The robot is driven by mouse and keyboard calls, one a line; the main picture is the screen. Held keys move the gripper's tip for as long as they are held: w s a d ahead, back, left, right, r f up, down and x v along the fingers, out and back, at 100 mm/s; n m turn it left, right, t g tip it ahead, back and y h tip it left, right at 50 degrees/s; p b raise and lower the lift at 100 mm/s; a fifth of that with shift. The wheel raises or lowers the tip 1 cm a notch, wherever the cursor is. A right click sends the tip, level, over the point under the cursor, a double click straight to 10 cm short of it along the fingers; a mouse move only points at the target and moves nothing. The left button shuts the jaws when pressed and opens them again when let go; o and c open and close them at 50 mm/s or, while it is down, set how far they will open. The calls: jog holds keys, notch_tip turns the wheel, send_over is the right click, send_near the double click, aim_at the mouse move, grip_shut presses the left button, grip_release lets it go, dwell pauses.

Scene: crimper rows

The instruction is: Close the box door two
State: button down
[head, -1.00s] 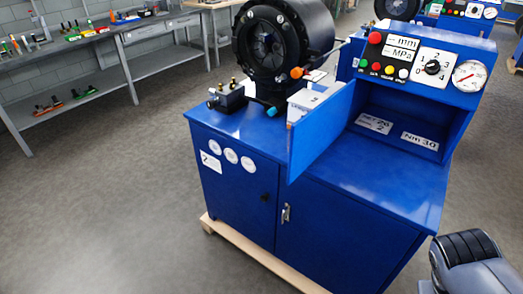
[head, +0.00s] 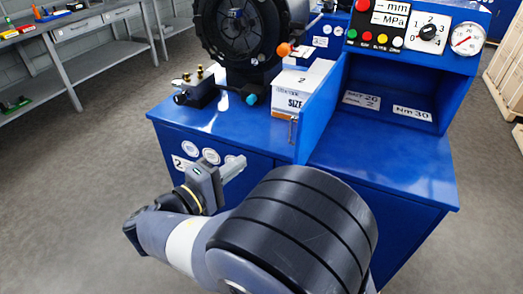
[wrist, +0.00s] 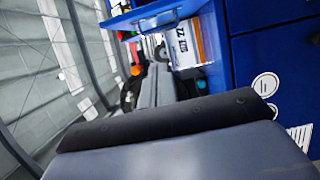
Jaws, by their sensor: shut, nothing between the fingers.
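The blue box door (head: 318,105) stands open, sticking out toward me from the left side of the blue control box (head: 395,85). A small metal handle (head: 292,129) is on its near edge. In the wrist view a blue panel with a silver handle (wrist: 155,20) shows at the top, probably this door. My gripper (head: 236,166) is shut and empty, in front of the cabinet, left of and below the door's near edge, and looks apart from it. Its grey fingers (wrist: 155,85) point up the wrist view. My arm hides much of the cabinet front.
A white carton (head: 302,85) stands on the bench top left of the door, near the black crimper head (head: 240,40). A small black block with brass fittings (head: 196,90) sits further left. The control box recess is empty. Grey shelving (head: 90,50) stands at back left.

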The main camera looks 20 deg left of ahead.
jog(key=w+d+p, duration=0.2)
jog(key=w+d, duration=0.5)
jog(key=w, duration=0.1)
jog(key=shift+w+d, duration=0.3)
jog(key=shift+d, duration=0.1)
